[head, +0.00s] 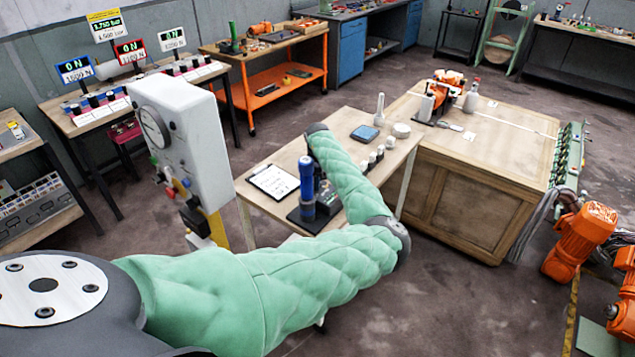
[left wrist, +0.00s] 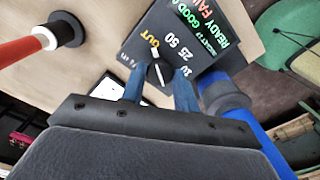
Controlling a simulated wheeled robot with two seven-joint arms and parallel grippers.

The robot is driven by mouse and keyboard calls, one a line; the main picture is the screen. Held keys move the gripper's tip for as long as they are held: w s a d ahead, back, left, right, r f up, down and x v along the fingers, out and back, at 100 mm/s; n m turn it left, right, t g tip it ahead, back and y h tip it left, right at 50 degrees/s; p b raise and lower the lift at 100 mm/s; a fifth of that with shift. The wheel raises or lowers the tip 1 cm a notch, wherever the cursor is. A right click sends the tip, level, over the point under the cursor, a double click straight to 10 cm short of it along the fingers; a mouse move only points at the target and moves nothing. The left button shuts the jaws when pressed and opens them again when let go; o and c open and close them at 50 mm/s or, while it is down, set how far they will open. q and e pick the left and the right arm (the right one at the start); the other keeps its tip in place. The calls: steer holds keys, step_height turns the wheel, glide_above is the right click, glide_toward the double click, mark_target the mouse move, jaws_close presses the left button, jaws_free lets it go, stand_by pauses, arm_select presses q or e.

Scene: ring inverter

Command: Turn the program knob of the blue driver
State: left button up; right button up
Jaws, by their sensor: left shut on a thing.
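The blue driver (head: 307,177) stands upright on a dark base on the small wooden table. In the left wrist view its blue body (left wrist: 262,140) shows at the right, beside a dark panel (left wrist: 182,22) with coloured lettering. The black program knob (left wrist: 155,72) with a white pointer line sits at the panel's near edge. My left gripper (left wrist: 160,84) has its two blue fingers on either side of the knob, shut on it. In the head view my green-sleeved left arm hides the fingers. My right gripper is not in view.
The table also holds a clipboard (head: 272,181), a blue tray (head: 365,133) and several small white-topped pieces. A grey column with a gauge (head: 152,131) stands left of it. A large wooden crate (head: 470,185) stands to the right. A red rod (left wrist: 18,50) shows in the left wrist view.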

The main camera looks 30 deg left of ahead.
arm_select(q)
steer(key=shift+w+r, duration=0.1)
steer(key=o, duration=1)
steer(key=shift+c, duration=0.2)
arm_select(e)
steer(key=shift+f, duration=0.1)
arm_select(q)
steer(key=shift+r+b, duration=0.25)
steer(key=shift+b, duration=0.05)
step_height(320, 180, up, 6)
steer(key=b, duration=0.2)
steer(key=shift+f+b, duration=0.15)
steer(key=shift+b, duration=0.2)
steer(key=shift+r, duration=0.8)
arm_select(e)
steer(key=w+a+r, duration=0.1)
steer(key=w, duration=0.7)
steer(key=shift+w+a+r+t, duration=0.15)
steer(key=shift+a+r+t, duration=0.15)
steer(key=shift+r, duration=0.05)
